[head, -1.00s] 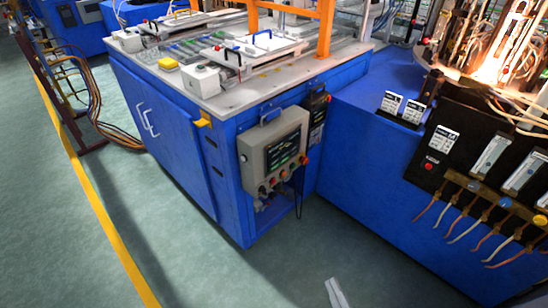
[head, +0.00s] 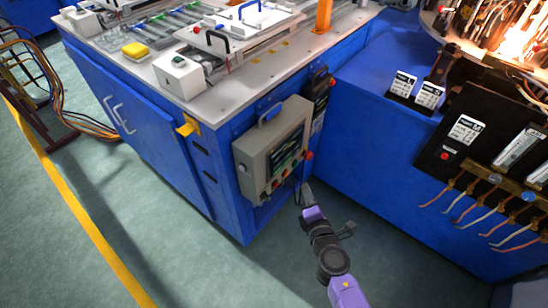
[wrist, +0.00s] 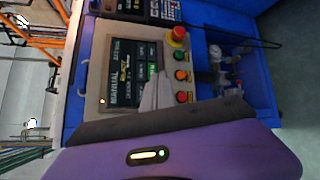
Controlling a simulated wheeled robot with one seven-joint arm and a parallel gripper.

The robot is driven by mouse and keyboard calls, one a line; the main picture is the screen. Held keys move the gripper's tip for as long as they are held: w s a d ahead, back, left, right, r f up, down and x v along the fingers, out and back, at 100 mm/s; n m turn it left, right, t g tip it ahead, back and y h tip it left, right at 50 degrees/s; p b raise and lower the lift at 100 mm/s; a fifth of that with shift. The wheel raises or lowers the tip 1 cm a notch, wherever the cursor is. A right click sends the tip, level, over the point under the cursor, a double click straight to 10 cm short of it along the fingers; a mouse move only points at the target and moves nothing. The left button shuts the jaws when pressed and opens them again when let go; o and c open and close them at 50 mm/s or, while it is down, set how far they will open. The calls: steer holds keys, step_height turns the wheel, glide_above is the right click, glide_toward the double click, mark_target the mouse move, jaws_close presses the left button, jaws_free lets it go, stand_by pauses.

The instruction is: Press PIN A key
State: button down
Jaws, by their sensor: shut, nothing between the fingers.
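A beige control box (head: 262,160) hangs on the blue cabinet's side in the head view. Its dark screen (head: 290,153) also shows sideways in the wrist view (wrist: 122,75), with "MANUAL" and small keys including a green one (wrist: 152,71). I cannot read a key marked PIN A. My gripper (head: 306,188) is shut and empty, just right of and below the box in the head view. In the wrist view my gripper (wrist: 158,92) is in front of the screen's right edge, partly covering the keys. I cannot tell whether it touches.
A red mushroom button (wrist: 178,36) and several coloured buttons (wrist: 181,76) line the box beside the screen. A black keypad unit (head: 319,90) is mounted to its right. Hoses and fittings (wrist: 225,72) sit in an open recess. Green floor (head: 130,235) is clear in front.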

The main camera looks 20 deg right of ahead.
mark_target(281, 168)
steer(key=shift+d+f+n+h, duration=0.4)
steer(key=shift+f+n, duration=0.25)
steer(key=shift+n, duration=0.15)
steer(key=w+a, duration=0.5)
steer(key=w, duration=0.2)
steer(key=shift+w+a, duration=0.2)
stand_by(2.0)
steer(key=shift+w+a+b, duration=0.15)
steer(key=shift+w+b, duration=0.05)
steer(key=shift+b, duration=0.1)
steer(key=shift+w+a, duration=0.2)
steer(key=shift+w, duration=0.05)
stand_by(0.6)
stand_by(0.3)
steer(key=shift+s+d, duration=0.45)
steer(key=shift+s, duration=0.15)
